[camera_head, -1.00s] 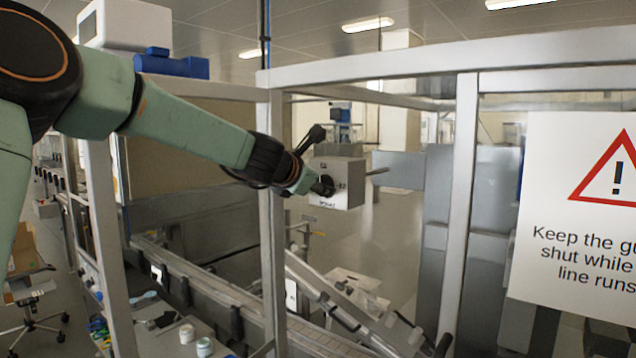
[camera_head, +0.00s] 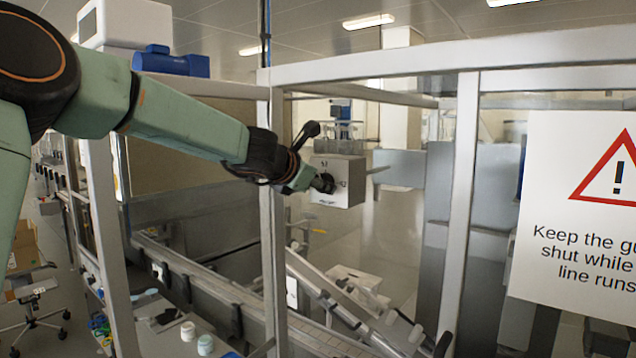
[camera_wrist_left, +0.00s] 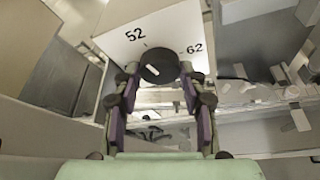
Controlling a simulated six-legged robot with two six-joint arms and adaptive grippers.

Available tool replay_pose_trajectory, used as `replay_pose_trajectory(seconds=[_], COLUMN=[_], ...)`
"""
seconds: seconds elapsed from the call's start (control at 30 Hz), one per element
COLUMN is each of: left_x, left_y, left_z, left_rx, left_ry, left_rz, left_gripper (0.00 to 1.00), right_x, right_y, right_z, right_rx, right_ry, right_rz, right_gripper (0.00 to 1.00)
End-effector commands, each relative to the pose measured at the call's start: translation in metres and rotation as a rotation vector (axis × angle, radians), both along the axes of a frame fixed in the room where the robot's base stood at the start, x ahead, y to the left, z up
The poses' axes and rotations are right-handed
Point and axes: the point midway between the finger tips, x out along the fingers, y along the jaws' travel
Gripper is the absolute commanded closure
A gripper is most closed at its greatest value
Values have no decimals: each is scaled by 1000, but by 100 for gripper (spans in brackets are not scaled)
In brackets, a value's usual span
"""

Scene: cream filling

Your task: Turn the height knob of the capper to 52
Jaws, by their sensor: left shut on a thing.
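The capper's height knob (camera_wrist_left: 160,67) is a round dark knob with a short pale mark, on the white face of a box-shaped head (camera_head: 349,168). In the left wrist view, "52" with a tick is printed at the knob's upper left and "62" at its right. The pale mark lies on the knob's lower left part; its exact pointing direction is unclear. My left gripper (camera_wrist_left: 158,78) is shut on the knob, one finger on each side. In the head view the same gripper (camera_head: 325,183) reaches the box's face and hides part of the knob. My right gripper is not in view.
Metal frame posts (camera_head: 272,220) stand close to my left arm, with a top rail (camera_head: 400,65) above. A conveyor (camera_head: 200,278) runs below. A guard warning sign (camera_head: 580,210) hangs at the right.

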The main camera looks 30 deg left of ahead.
Motion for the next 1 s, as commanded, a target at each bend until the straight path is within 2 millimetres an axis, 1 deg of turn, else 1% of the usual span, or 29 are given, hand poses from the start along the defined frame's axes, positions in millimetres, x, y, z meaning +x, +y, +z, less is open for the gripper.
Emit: replay_pose_trajectory(seconds=[0.07,0.1,0.33,1.0], left_x=[0,0,0,0], left_y=[-1,-1,-1,-1], left_z=[-4,-4,-3,-2], left_rx=[-1,-1,-1,18], left_ry=[6,6,4,1], left_rz=[-2,-2,-2,-1], left_gripper=[89,55,36,35], right_x=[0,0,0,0], right_y=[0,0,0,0], right_z=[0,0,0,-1], right_rx=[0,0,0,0], right_ry=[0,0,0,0], right_rz=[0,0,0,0], right_gripper=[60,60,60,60])
